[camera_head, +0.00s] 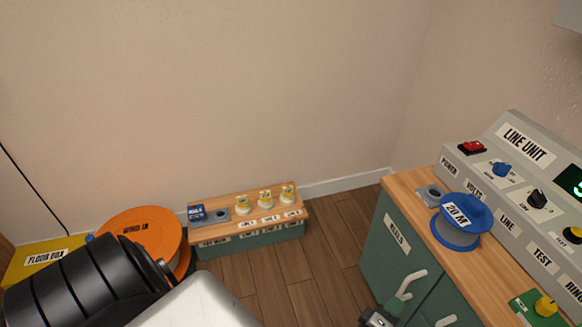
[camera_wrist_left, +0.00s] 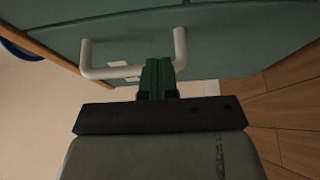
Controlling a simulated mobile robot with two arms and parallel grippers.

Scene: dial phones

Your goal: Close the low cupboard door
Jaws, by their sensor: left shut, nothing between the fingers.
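The low cupboard (camera_head: 378,255) is green with a wooden top and stands at the right of the head view. A door marked BELLS has a white handle (camera_head: 410,283), and a second handle (camera_head: 445,321) shows below it. I cannot tell how far either door stands open. My left gripper (camera_head: 380,318) is at the bottom edge, just below the upper handle. In the left wrist view its green fingers (camera_wrist_left: 157,78) are shut and empty, in front of a white handle (camera_wrist_left: 112,72) on a green door face (camera_wrist_left: 225,40). Contact is unclear. My right gripper is out of view.
A blue reel (camera_head: 461,222) and the grey LINE UNIT console (camera_head: 510,180) stand on the cupboard top. A low wood-topped bench (camera_head: 250,238) and an orange reel (camera_head: 140,235) are at left. Wooden floor (camera_head: 320,275) between is clear.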

